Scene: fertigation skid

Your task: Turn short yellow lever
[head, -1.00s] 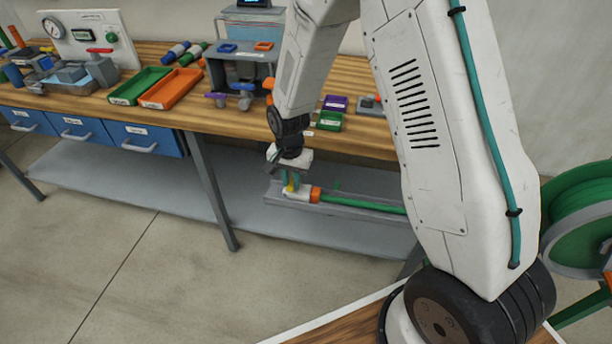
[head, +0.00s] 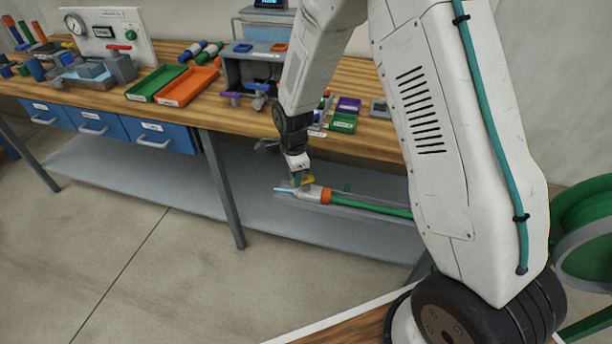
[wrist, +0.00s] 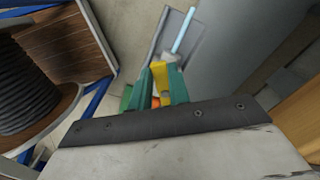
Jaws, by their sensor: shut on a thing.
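The short yellow lever (head: 308,181) sits on top of a white valve body (head: 312,192) with an orange collar, low at the shelf under the bench. In the wrist view the lever (wrist: 160,72) stands between the two teal fingers of my gripper (wrist: 160,82), which is shut on it. In the head view my gripper (head: 300,177) points down at the valve, and its fingers partly hide the lever. A light blue rod-like strip (head: 285,189) extends from the valve's left end; it also shows in the wrist view (wrist: 184,32).
A green hose (head: 375,207) runs right from the valve along a grey tray. The wooden bench top (head: 190,110) is above, with a bench leg (head: 222,190) to the left. A green reel (head: 580,230) stands at the right. The floor in front is open.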

